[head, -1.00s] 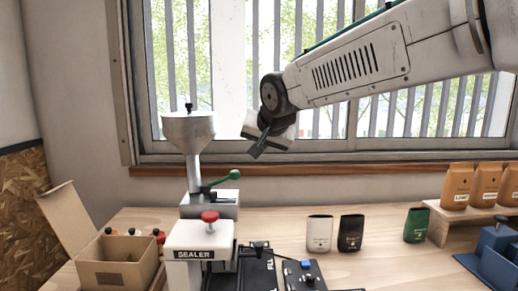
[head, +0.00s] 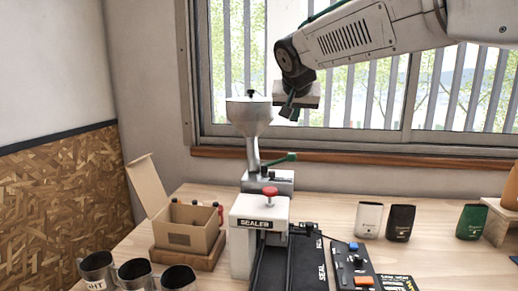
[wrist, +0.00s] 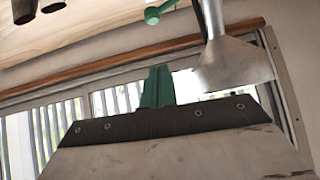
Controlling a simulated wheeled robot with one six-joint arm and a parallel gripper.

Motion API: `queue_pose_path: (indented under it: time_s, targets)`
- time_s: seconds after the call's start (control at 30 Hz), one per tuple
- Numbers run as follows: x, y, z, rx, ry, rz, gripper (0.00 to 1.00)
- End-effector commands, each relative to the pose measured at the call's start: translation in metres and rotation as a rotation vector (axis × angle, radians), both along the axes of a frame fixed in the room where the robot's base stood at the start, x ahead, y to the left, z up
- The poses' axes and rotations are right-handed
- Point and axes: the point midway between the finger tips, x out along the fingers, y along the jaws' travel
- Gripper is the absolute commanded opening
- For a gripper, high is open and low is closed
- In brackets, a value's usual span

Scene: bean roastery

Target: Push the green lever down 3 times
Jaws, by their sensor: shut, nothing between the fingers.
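The green lever (head: 280,159) sticks out to the right from the metal hopper machine (head: 250,130), with its round knob (head: 292,157) at the free end. My gripper (head: 289,112) is shut and empty. In the head view it is in the air above the lever, apart from it, fingers pointing down. In the wrist view my shut green fingers (wrist: 157,87) show in the middle. The lever knob (wrist: 153,16) is at the top edge there, beside the metal hopper (wrist: 232,62). Most of the lever's arm is out of that view.
The white sealer (head: 258,228) with a red knob (head: 270,191) stands in front. An open cardboard box (head: 190,240) and metal cups (head: 135,270) are at left. Several small bags (head: 369,220) and a button panel (head: 350,268) are at right. The window (head: 390,95) is behind.

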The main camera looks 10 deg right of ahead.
Motion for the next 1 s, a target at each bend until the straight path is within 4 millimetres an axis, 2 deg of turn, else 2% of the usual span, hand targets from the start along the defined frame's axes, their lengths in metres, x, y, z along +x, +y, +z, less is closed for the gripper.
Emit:
queue_pose_path:
  time_s: [0.2,0.57,0.77,1.0]
  targets:
    - [-0.004,-0.013,0.005,-0.043,0.025,-0.035,0.00]
    - [-0.003,-0.013,0.002,-0.042,0.026,-0.035,0.00]
    - [0.014,-0.019,-0.017,-0.041,0.028,-0.037,0.00]
    - [0.049,-0.030,-0.054,-0.042,0.029,-0.036,0.00]
